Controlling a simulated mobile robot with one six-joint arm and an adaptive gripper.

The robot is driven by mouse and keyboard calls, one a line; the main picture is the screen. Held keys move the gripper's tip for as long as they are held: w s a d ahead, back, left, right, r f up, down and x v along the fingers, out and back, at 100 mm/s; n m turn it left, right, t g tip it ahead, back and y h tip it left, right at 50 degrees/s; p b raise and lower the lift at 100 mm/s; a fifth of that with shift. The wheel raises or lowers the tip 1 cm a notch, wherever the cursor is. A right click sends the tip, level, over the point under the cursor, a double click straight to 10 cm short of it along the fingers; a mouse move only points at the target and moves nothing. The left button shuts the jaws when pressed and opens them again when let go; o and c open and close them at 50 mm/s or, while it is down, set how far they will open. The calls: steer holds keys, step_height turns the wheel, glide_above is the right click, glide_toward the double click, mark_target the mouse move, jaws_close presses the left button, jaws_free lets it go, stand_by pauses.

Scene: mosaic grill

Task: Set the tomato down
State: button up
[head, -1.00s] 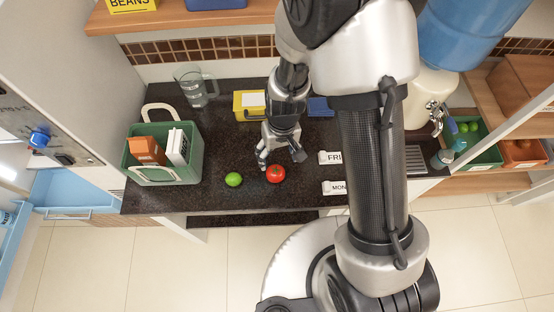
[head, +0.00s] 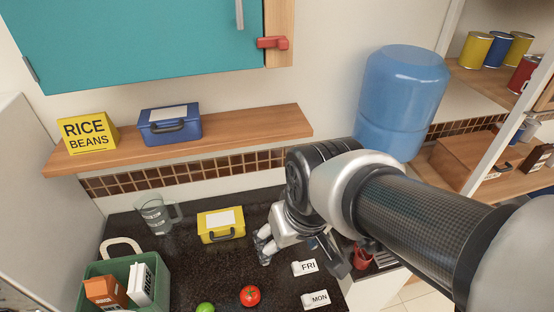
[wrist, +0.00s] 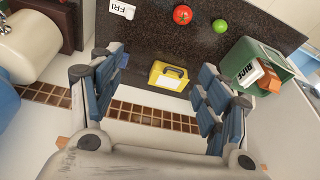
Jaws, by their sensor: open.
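The red tomato (head: 250,295) rests on the dark speckled counter (head: 190,265), near its front edge. It also shows at the top of the wrist view (wrist: 182,14). My gripper (head: 300,256) is above the counter, up and to the right of the tomato in the head view, and apart from it. In the wrist view my gripper (wrist: 160,95) has its fingers spread wide with nothing between them.
A green lime (head: 205,308) lies left of the tomato. A yellow box (head: 221,236), a clear jug (head: 155,214) and a green basket (head: 100,268) with cartons stand on the counter. FRI (head: 305,267) and MON (head: 316,299) labelled items lie at right. A wooden shelf (head: 235,125) overhangs the back.

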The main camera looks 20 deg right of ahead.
steer(key=s+d+r+m+t, duration=0.1)
steer(key=s+d+r, duration=0.1)
steer(key=s+r, duration=0.2)
steer(key=s, duration=0.2)
steer(key=shift+s+d+h, duration=0.3)
steer(key=shift+d, duration=0.05)
step_height(320, 180, down, 13)
steer(key=b, duration=1.3)
steer(key=shift+f, duration=0.15)
